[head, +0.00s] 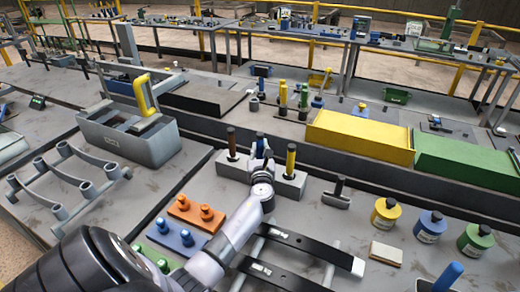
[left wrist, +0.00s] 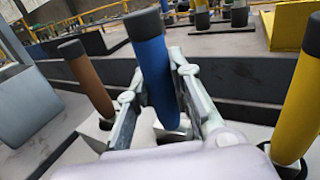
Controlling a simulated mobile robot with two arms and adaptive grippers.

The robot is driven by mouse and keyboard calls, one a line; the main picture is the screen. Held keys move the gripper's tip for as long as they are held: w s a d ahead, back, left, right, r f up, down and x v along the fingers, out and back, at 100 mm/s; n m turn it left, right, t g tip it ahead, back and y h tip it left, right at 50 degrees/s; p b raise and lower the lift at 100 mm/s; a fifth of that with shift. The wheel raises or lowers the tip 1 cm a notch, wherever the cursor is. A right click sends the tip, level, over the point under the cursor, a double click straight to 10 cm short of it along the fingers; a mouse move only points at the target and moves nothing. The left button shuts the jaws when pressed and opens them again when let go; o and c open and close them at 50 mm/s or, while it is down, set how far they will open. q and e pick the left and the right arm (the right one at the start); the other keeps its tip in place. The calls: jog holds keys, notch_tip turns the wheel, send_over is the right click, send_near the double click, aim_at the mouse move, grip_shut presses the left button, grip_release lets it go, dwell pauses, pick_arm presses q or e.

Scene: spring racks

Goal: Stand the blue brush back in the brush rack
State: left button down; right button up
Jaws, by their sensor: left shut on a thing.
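The brush rack (head: 290,188) is a pale grey block in the middle of the head view. A brown-handled brush (head: 231,141) stands at its left end and a yellow-handled brush (head: 291,160) at its right end. My left gripper (head: 262,150) is over the rack's middle, between these two. In the left wrist view it is shut on the blue brush (left wrist: 152,62), a blue handle with a dark top, slightly tilted. My right gripper is not in view.
A dark T-shaped tool (head: 337,194) lies right of the rack. Orange (head: 197,213) and blue (head: 177,237) peg blocks lie front left. Yellow (head: 386,212), blue and green bottles stand right. A yellow bin (head: 358,137) is behind. A grey toolbox (head: 130,137) stands left.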

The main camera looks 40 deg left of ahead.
aim_at(260, 138)
pick_arm(q)
jog(key=shift+f+b, duration=0.55)
jog(key=shift+f, duration=0.15)
jog(key=c, duration=1.4)
grip_release()
jog(key=shift+o, duration=0.3)
jog(key=o, duration=0.5)
jog(key=shift+c, duration=0.2)
jog(key=shift+r, duration=0.2)
notch_tip(260, 138, up, 7)
jog(key=p, duration=0.7)
jog(key=shift+f, duration=0.1)
jog(key=shift+f, duration=0.1)
